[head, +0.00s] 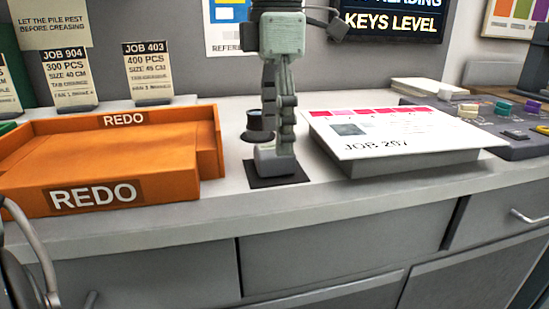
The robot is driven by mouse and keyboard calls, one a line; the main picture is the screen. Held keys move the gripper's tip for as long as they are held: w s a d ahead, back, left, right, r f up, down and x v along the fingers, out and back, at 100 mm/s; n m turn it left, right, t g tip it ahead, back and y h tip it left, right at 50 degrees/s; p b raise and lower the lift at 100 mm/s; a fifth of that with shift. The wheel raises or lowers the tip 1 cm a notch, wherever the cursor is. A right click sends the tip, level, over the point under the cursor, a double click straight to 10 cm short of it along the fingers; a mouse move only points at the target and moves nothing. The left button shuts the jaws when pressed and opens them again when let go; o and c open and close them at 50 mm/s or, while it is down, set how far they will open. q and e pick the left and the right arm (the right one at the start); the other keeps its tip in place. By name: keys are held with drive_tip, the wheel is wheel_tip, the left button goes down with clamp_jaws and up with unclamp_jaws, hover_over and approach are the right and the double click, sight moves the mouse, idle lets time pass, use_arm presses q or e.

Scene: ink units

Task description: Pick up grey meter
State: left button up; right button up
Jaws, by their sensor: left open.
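A small grey block, which seems to be the grey meter (272,164), sits on a black mat (300,181) at the middle of the counter. My left gripper (281,132) points straight down over it, with its grey-green body above. Its fingers reach down close to the block and hide its upper part. The jaws are open, and I cannot tell whether they touch the block. A dark round piece (256,122) shows just left of the fingers; I cannot tell whether it belongs to the meter. My right gripper is not in view.
An orange REDO tray (150,192) stands close on the left. A grey stand with a JOB 267 sheet (385,130) is close on the right. A control panel (500,125) is further right. Job cards (148,72) stand behind the tray. The counter's front edge is clear.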

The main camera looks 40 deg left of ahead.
sight(274, 148)
use_arm(q)
drive_tip(key=shift+s+a+f, duration=0.1)
drive_tip(key=shift+a+f, duration=0.05)
drive_tip(key=shift+f, duration=1.75)
drive_tip(key=c, duration=1.3)
drive_tip(key=shift+r, duration=0.1)
